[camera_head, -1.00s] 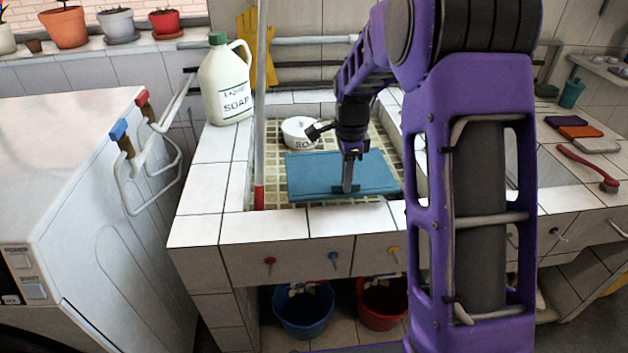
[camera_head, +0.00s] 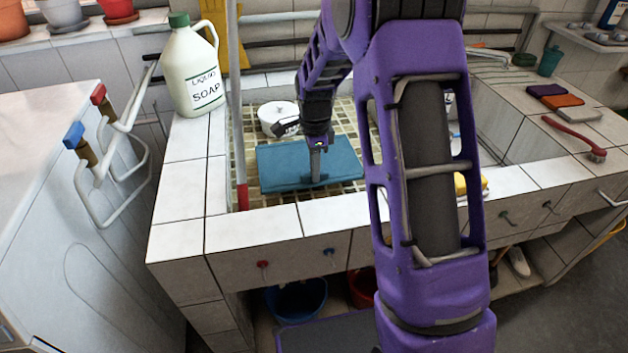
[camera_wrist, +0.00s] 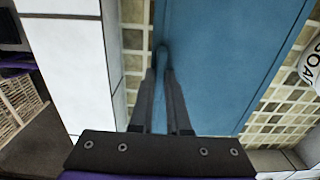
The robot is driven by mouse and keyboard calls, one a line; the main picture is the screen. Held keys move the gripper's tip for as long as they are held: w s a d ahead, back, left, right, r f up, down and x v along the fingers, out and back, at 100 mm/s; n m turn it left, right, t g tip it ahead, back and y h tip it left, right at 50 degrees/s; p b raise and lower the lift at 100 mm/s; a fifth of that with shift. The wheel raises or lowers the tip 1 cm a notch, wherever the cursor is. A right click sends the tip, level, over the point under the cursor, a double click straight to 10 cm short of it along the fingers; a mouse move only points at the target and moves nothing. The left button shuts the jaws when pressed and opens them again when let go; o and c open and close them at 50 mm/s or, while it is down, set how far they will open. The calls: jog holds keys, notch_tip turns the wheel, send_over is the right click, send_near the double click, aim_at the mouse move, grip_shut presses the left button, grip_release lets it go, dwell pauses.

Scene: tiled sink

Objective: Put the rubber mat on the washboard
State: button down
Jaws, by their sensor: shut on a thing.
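A flat blue panel, which I take to be the rubber mat (camera_head: 277,168), lies in or just above the left, tile-floored basin. My gripper (camera_head: 316,177) points down at its near edge and is shut on it. In the wrist view, the fingers of my gripper (camera_wrist: 163,55) close on a raised blue part at the mat's edge, and the mat (camera_wrist: 225,60) fills the upper middle. I cannot tell whether the mat touches the basin floor. I cannot make out the washboard for certain; my arm hides part of the right side of the sink.
A liquid soap jug (camera_head: 195,70) stands at the basin's back left corner. A round white soap tub (camera_head: 277,117) sits behind the mat. A pole (camera_head: 234,100) stands at the left. A yellow sponge (camera_head: 471,184), a red brush (camera_head: 575,137) and folded cloths (camera_head: 561,101) lie right.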

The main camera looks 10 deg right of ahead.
jog(key=shift+f, duration=1.75)
jog(key=shift+f+b, duration=0.1)
jog(key=shift+b, duration=0.25)
jog(key=shift+f, duration=0.15)
jog(key=c, duration=0.9)
grip_release()
notch_tip(320, 180, up, 12)
jog(key=shift+r+p, duration=0.25)
jog(key=shift+p, duration=0.8)
